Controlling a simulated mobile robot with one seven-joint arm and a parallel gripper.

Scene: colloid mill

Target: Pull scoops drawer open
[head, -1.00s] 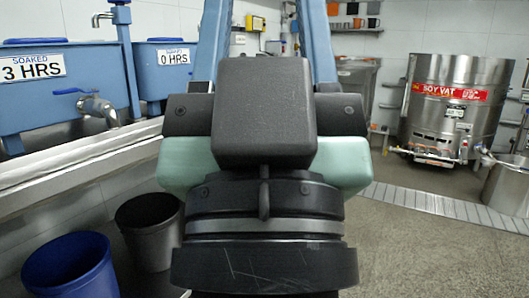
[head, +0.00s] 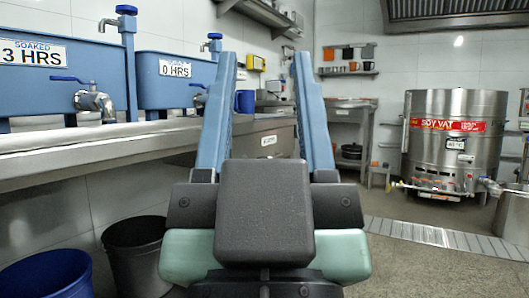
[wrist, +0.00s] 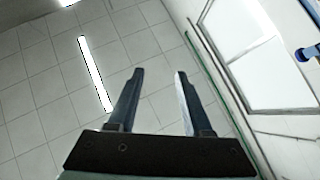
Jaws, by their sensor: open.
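My gripper (wrist: 158,75) is open and empty in the wrist view, with its two dark fingers apart in front of a tiled surface. No drawer shows in the wrist view. In the head view, a steel counter (head: 250,130) stands at the back, partly behind my own blue and black parts. A small white label (head: 268,140) is on its front, too small to read. I cannot tell whether this is the scoops drawer, and no handle is clear.
Blue soaking tubs (head: 175,80) with taps stand on a long ledge (head: 90,150) at the left. A blue bin (head: 45,275) and a dark bin (head: 135,255) are below. A steel soy vat (head: 455,140) stands right. The floor (head: 430,270) at front right is clear.

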